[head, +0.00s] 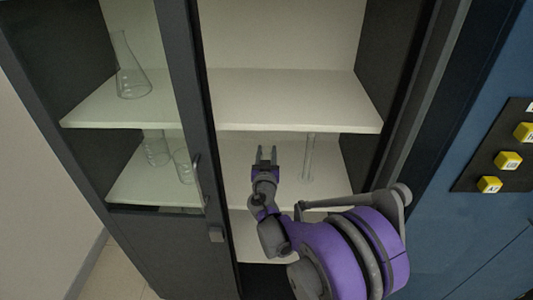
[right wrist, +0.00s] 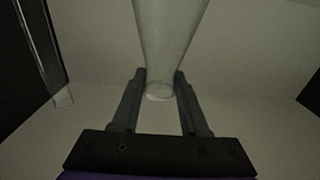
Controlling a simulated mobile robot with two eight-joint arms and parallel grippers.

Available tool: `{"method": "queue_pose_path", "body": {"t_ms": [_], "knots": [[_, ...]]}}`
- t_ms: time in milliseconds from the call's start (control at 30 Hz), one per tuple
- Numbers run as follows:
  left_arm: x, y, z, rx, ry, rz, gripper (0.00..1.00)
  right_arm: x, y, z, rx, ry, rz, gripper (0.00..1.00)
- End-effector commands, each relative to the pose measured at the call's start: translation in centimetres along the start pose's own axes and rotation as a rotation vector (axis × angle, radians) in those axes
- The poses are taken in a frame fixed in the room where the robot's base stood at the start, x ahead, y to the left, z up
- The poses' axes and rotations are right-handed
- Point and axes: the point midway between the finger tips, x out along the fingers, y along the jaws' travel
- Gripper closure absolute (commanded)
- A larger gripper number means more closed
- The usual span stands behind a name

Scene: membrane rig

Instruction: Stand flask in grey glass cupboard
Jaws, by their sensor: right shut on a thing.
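My right gripper (head: 266,156) reaches into the open right half of the grey cupboard (head: 187,80), above the lower shelf. In the right wrist view my right gripper (right wrist: 160,92) is shut on a clear glass flask (right wrist: 168,40), with its narrow end and rim between the fingers; the glass widens away from them. This held flask is too faint to make out in the head view. Another clear conical flask (head: 129,78) stands upright on the upper shelf at the left. My left gripper is not in view.
A tall glass cylinder (head: 308,158) stands on the lower shelf, right of my gripper. Glass beakers (head: 156,150) stand at the lower left. The upper shelf (head: 290,98) is bare on the right. A blue panel with yellow buttons (head: 508,160) is at the right.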

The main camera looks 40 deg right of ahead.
Motion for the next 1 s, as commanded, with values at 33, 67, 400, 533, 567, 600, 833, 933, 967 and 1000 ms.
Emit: {"method": "queue_pose_path", "body": {"t_ms": [33, 67, 400, 533, 567, 600, 833, 933, 967, 1000], "knots": [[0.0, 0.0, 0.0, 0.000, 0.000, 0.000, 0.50, 0.0, 0.0, -0.1, 0.000, 0.000, 0.000, 1.00], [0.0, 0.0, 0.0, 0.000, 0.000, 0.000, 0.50, 0.0, 0.0, -0.1, 0.000, 0.000, 0.000, 1.00], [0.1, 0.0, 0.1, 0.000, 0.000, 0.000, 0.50, 0.0, 0.0, 0.2, 0.000, 0.000, 0.000, 0.26], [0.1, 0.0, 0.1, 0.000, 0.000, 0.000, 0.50, 0.0, 0.0, 0.2, 0.000, 0.000, 0.000, 0.26], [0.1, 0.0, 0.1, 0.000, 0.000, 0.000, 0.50, 0.0, 0.0, 0.2, 0.000, 0.000, 0.000, 0.26], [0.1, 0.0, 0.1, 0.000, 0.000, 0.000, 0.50, 0.0, 0.0, 0.2, 0.000, 0.000, 0.000, 0.26], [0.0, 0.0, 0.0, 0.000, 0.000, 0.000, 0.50, -1.2, -0.1, -0.1, 0.001, 0.000, -0.001, 0.26], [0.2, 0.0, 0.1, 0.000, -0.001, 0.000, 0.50, -3.1, -0.1, -0.1, 0.002, 0.000, -0.002, 0.26], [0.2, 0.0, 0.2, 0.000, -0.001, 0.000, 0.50, -3.8, -0.1, -0.1, 0.002, -0.001, -0.003, 0.26], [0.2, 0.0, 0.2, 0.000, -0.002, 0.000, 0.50, -4.7, -0.1, 0.0, 0.001, -0.001, -0.003, 0.26]]}}
